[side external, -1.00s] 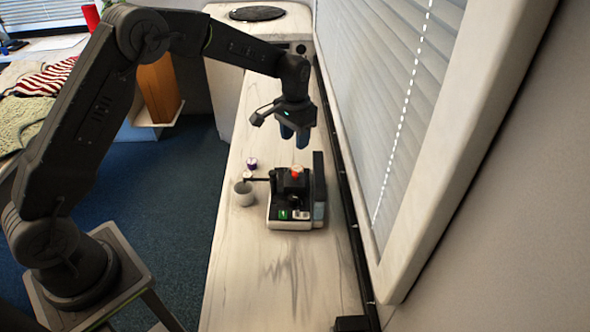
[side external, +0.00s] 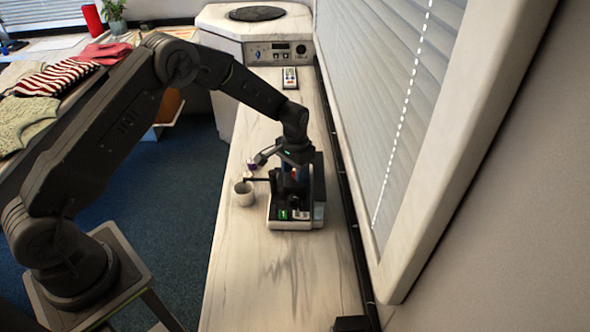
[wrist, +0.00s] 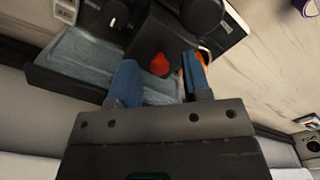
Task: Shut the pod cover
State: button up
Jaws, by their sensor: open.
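The small coffee machine (side external: 292,224) stands on the pale counter, with a dark upper body and a green-lit panel at its front. In the wrist view its dark top block carries a red knob-like part (wrist: 160,64), and an orange part (wrist: 204,58) shows beside the right finger. I cannot clearly tell the pod cover's outline or how far open it is. My gripper (wrist: 160,82) is open, its blue-tipped fingers apart on either side of the red part, seemingly holding nothing. In the side view my gripper (side external: 294,178) is low over the machine and hides its top.
A white cup (side external: 244,194) stands left of the machine. A purple-topped pod (side external: 252,164) sits behind the cup. A remote-like object (side external: 290,77) lies farther back. The window wall (side external: 385,120) is close on the right. The front counter (side external: 275,280) is clear.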

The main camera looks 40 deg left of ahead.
grip_shut()
dwell(0.3)
jog(key=shift+w+a, duration=2)
jog(key=shift+w, duration=0.3)
grip_release()
jog(key=shift+r, duration=0.15)
notch_tip(320, 180, up, 14)
jog(key=shift+f, duration=0.2)
